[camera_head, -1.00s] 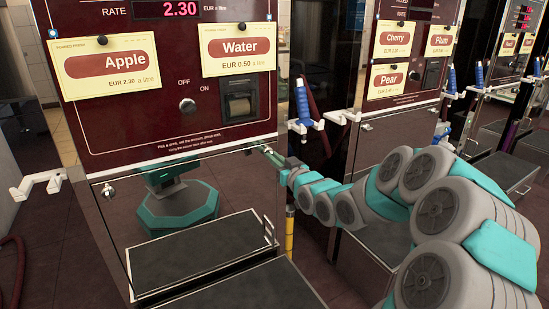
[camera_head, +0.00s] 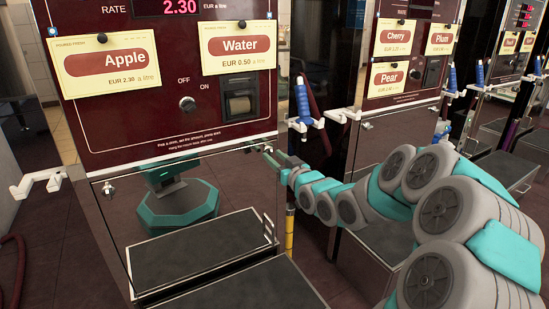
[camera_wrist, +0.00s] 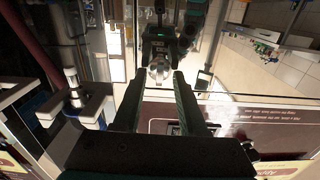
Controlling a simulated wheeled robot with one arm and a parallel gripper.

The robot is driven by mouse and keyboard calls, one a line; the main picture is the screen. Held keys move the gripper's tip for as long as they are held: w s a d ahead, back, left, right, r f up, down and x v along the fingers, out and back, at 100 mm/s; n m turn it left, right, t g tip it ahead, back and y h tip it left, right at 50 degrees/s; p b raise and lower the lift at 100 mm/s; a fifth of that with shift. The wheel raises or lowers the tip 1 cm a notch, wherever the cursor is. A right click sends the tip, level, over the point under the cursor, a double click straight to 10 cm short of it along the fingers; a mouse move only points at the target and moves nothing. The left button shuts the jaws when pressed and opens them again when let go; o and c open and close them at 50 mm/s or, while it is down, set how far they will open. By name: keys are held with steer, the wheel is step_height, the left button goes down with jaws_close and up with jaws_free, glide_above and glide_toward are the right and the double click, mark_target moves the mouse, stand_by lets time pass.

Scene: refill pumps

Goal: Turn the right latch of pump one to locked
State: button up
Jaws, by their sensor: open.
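Pump one is the dark red front (camera_head: 150,130) with the Apple and Water labels, above a mirror-like lower panel (camera_head: 120,235). Its left latch (camera_head: 108,189) is a small metal knob at the panel's upper left. My gripper (camera_head: 262,148) is at the panel's upper right corner and covers the right latch in the head view. In the wrist view, my gripper (camera_wrist: 153,85) has its two dark fingers apart. A bright metal knob, seemingly the right latch (camera_wrist: 158,70), shows between and just beyond the fingertips. I cannot tell its turn angle or whether a finger touches it.
A blue nozzle (camera_head: 302,103) hangs in a white holder just right of pump one. A white hook (camera_head: 38,184) sticks out at left. A dark tray (camera_head: 205,250) stands low before the panel. The second pump (camera_head: 400,60) stands behind my arm. The panel reflects my body.

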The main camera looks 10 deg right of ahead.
steer(key=b+v, duration=0.1)
steer(key=v, duration=0.6)
steer(key=shift+s, duration=0.2)
steer(key=s+f+m+g+h, duration=0.1)
steer(key=s+f+g+h, duration=0.2)
steer(key=s+f+g, duration=0.4)
steer(key=s+f+g+h, duration=0.2)
steer(key=s+f+g, duration=0.15)
steer(key=s, duration=0.65)
steer(key=s+a+m+g, duration=0.2)
steer(key=s+g, duration=0.6)
steer(key=s, duration=2.1)
steer(key=shift+s+a+f+h, duration=0.15)
steer(key=shift+a+f+h, duration=0.1)
steer(key=shift+f+h, duration=0.1)
steer(key=shift+g, duration=0.25)
